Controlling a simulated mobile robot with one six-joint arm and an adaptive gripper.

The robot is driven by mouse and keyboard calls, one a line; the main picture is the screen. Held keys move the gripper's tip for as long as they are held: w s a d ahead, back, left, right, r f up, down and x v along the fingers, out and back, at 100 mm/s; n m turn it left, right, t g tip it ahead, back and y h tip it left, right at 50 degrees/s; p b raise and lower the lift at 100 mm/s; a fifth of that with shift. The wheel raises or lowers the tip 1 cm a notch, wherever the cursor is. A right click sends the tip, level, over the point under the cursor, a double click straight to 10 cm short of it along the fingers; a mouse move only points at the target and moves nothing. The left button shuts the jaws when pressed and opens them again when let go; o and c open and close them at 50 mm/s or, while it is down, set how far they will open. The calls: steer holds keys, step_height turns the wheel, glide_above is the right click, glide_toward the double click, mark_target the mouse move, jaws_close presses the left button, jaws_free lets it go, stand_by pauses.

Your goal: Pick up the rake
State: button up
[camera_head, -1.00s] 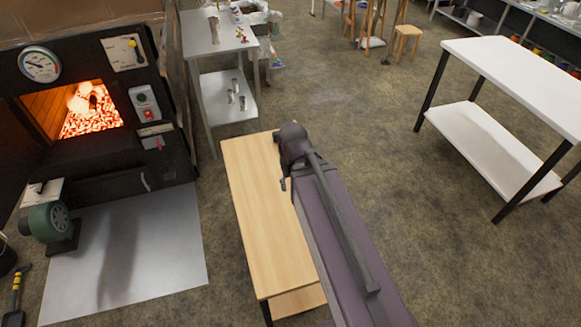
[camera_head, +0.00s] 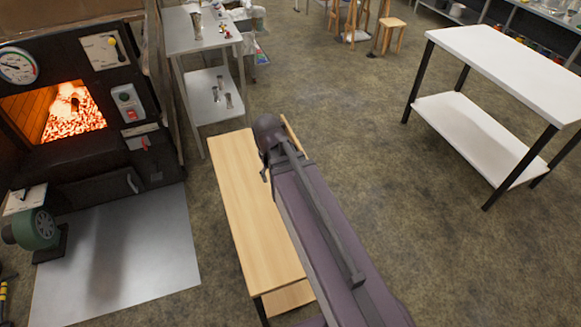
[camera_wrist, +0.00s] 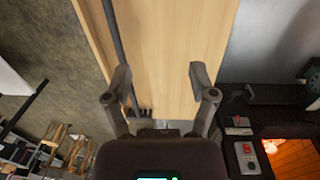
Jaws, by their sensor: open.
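In the wrist view, a thin dark rod with a toothed end lies on the light wooden table; it looks like the rake (camera_wrist: 116,38). Its handle runs from the top edge down behind my left finger, and its short dark tines show below, between the fingers. My gripper (camera_wrist: 160,82) is open over the tabletop, with nothing between its fingers. The handle is nearer the left finger; I cannot tell whether they touch. In the head view my arm covers part of the wooden table (camera_head: 243,210), and the rake is not seen there.
A lit furnace (camera_head: 75,115) stands at left, with a green blower (camera_head: 35,229) beside a metal floor sheet (camera_head: 125,260). A grey shelf table (camera_head: 205,40) with metal cups stands behind. A white table (camera_head: 505,65) is at right. Open floor lies between.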

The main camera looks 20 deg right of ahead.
steer(key=w+d+f+h+b, duration=0.3)
steer(key=w+f+b, duration=0.4)
steer(key=w, duration=0.3)
steer(key=w+d+f+h+b, duration=0.3)
steer(key=w+f+b, duration=0.4)
steer(key=w, duration=0.3)
steer(key=shift+d+b, duration=0.25)
steer(key=shift+b, duration=0.65)
steer(key=shift+d+f, duration=0.1)
steer(key=b+x, duration=0.6)
steer(key=x, duration=0.1)
steer(key=shift+d+f+b, duration=0.35)
steer(key=shift+f+b, duration=0.2)
steer(key=shift+b, duration=0.05)
